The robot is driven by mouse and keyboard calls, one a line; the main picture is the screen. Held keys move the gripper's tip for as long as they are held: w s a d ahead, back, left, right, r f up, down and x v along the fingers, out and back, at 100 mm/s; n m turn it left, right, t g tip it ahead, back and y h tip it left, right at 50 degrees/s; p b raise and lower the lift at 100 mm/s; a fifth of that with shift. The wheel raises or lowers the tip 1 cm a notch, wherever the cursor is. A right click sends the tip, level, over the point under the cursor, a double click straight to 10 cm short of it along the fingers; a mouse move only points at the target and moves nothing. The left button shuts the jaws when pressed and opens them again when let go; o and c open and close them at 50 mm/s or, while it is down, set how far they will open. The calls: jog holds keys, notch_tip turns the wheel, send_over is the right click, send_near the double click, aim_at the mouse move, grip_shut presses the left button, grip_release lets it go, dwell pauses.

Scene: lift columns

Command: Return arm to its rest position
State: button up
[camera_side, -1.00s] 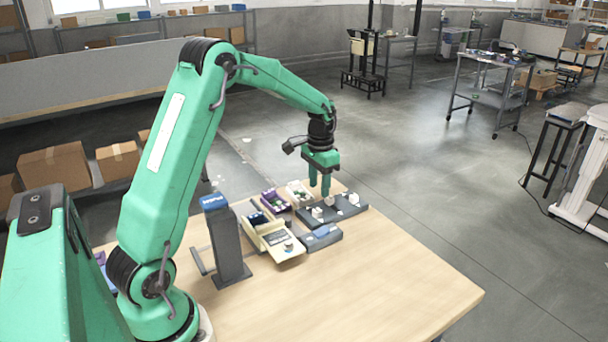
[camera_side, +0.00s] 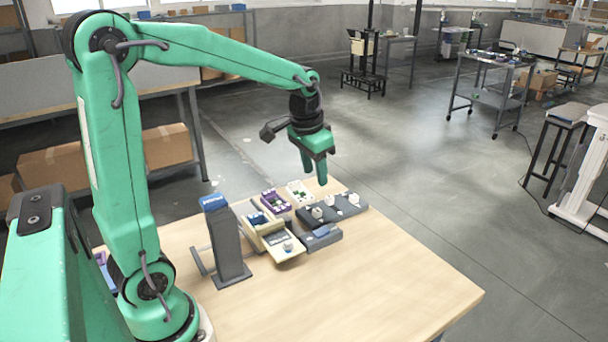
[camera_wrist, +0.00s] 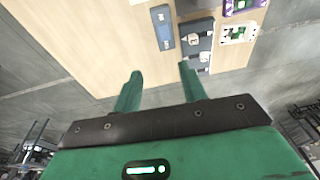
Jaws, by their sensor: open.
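My gripper (camera_side: 315,172) is green and hangs in the air above the far part of the wooden table (camera_side: 370,270) in the side view. It is pointing down, slightly tilted. In the wrist view my gripper (camera_wrist: 156,86) shows two fingers apart with nothing between them. It is clear of the dark tray (camera_side: 347,199) with small pale pieces below it.
Beside the dark tray stand a blue-grey box (camera_side: 320,238), a cream tray (camera_side: 285,252), a purple box (camera_side: 274,201) and a white box (camera_side: 299,193). A dark upright stand with a blue top (camera_side: 228,240) is close to my arm. The table's right part is bare.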

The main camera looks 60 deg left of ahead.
jog(key=s+d+r+t, duration=0.1)
jog(key=s+d, duration=0.3)
jog(key=s, duration=0.4)
jog(key=s+d+r+t, duration=0.1)
jog(key=s+d, duration=0.3)
jog(key=s, duration=0.4)
jog(key=shift+d+r+t, duration=0.25)
jog(key=shift+r+t, duration=0.15)
jog(key=shift+t, duration=0.3)
